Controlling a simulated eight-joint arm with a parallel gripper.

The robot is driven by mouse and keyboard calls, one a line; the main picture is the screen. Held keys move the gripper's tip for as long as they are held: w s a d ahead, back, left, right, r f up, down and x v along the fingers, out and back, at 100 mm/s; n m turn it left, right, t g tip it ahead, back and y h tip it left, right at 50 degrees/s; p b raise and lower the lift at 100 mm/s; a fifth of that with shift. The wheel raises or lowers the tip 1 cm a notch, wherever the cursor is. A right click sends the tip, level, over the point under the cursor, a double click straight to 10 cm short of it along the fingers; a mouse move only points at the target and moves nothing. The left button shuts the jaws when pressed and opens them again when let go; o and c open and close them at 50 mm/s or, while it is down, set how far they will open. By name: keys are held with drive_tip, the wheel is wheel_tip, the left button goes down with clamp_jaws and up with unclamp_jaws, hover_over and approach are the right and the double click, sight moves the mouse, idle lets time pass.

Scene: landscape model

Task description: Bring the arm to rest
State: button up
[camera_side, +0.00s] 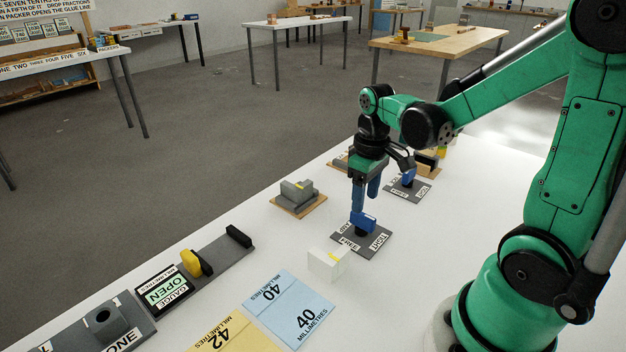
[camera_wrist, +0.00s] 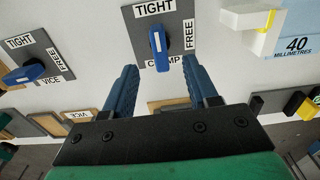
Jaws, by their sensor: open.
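My gripper (camera_side: 366,200) points down above the clamp plate (camera_side: 376,245), on the near side of the white table. Its blue fingers are spread and empty, and they also show in the wrist view (camera_wrist: 160,68). A blue lever (camera_side: 363,221) sits on this plate just below the fingers. In the wrist view the blue lever (camera_wrist: 158,42) shows ahead of the gap between the fingertips, with its white-striped end near the word TIGHT. I cannot tell whether a finger touches it. The arm is bent, with its wrist out over the table.
A pale block (camera_side: 329,264) stands beside the blue 40 millimetres sheet (camera_side: 296,308). A grey stepped piece (camera_side: 298,191) sits on a board to the left. The vice lever (camera_side: 408,176) is behind right. A gauge (camera_side: 166,290) reading OPEN lies front left.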

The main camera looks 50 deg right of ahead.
drive_tip(key=shift+r, duration=0.35)
drive_tip(key=shift+a+r, duration=0.1)
drive_tip(key=shift+a, duration=0.05)
drive_tip(key=a+r+t, duration=0.5)
drive_tip(key=a+t, duration=0.2)
drive_tip(key=a, duration=0.2)
drive_tip(key=shift+w+a+r, duration=0.35)
drive_tip(key=shift+r, duration=0.05)
